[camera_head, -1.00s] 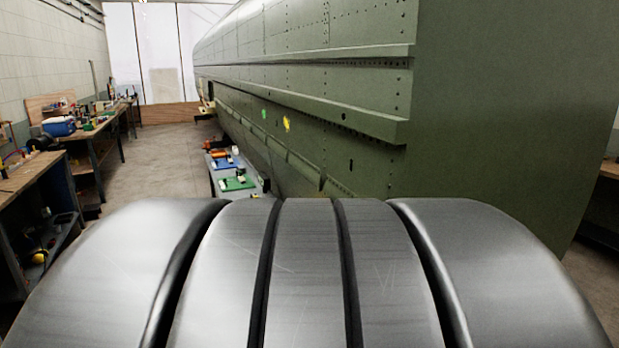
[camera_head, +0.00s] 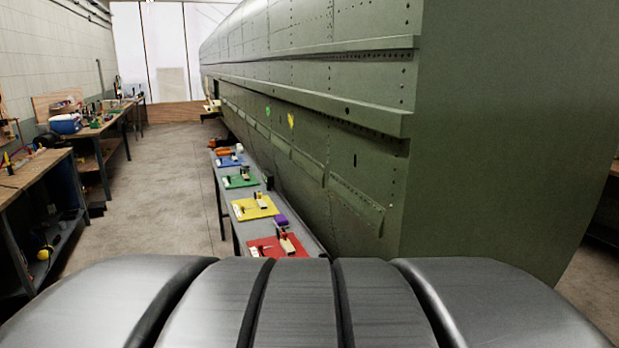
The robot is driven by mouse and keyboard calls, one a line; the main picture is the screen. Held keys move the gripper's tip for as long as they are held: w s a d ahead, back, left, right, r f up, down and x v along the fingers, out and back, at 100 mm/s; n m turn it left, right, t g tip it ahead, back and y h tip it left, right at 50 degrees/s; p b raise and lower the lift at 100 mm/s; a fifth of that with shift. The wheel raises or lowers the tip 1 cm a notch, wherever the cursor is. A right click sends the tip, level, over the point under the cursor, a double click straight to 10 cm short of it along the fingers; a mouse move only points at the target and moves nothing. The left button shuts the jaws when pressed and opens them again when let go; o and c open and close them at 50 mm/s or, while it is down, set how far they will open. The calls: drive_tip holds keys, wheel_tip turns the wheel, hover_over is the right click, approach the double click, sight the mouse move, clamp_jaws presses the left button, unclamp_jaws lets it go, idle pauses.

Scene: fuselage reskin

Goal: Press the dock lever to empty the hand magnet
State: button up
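A row of coloured plates with small pale and dark fittings on them lies on a narrow grey bench (camera_head: 228,222) beside the green fuselage. They are a red plate (camera_head: 262,247), a yellow plate (camera_head: 243,212), a green plate (camera_head: 233,182) and a blue plate (camera_head: 222,161). I cannot tell which fitting is the dock lever, and I cannot make out the hand magnet. A large grey ribbed metal part, probably my own arm, fills the bottom of the view. My gripper is not in view.
The green fuselage (camera_head: 500,130) fills the right side. Workbenches with tools (camera_head: 30,180) line the left wall, with a blue box (camera_head: 66,124) on the far one. The concrete floor (camera_head: 165,190) between is clear.

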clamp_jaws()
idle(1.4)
